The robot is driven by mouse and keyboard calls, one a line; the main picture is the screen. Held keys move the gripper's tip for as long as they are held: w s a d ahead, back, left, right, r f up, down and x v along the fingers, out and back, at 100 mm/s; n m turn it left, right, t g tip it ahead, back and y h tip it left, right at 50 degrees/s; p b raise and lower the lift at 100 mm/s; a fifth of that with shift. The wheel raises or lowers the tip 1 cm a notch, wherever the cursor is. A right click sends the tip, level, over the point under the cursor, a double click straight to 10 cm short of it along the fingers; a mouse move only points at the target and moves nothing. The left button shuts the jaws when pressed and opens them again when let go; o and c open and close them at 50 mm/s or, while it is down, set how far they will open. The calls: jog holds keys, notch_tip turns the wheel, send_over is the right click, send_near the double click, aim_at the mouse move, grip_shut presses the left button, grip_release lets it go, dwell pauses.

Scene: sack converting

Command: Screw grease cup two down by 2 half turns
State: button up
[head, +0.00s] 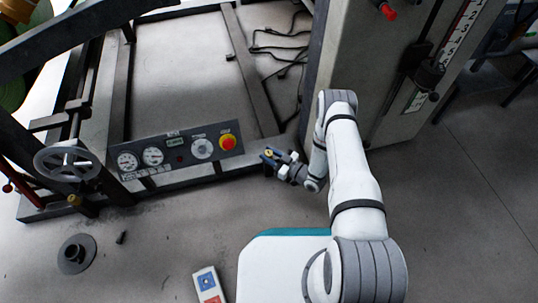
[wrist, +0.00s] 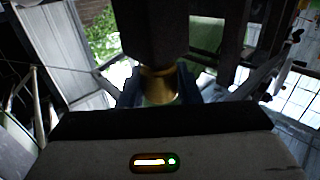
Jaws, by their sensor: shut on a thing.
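My gripper (head: 268,154) is at the right end of the dark machine frame's front beam, beside the control panel. Its blue fingers (wrist: 160,90) are shut on a brass grease cup (wrist: 158,78), which sits against the underside of a dark block (wrist: 150,30) in the wrist view. The cup's top and thread are hidden by the block and the fingers. In the head view only a small yellow spot of the cup shows between the fingertips. I see no number on the cup.
The control panel (head: 178,150) has gauges and a red button (head: 227,142). A handwheel (head: 67,163) stands at left. A grey cabinet (head: 385,80) rises behind my arm. A black flanged part (head: 76,253) and a coloured-button box (head: 207,284) lie in front. Cables (head: 275,50) lie behind.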

jog(key=shift+c, duration=1.1)
jog(key=shift+t, duration=0.3)
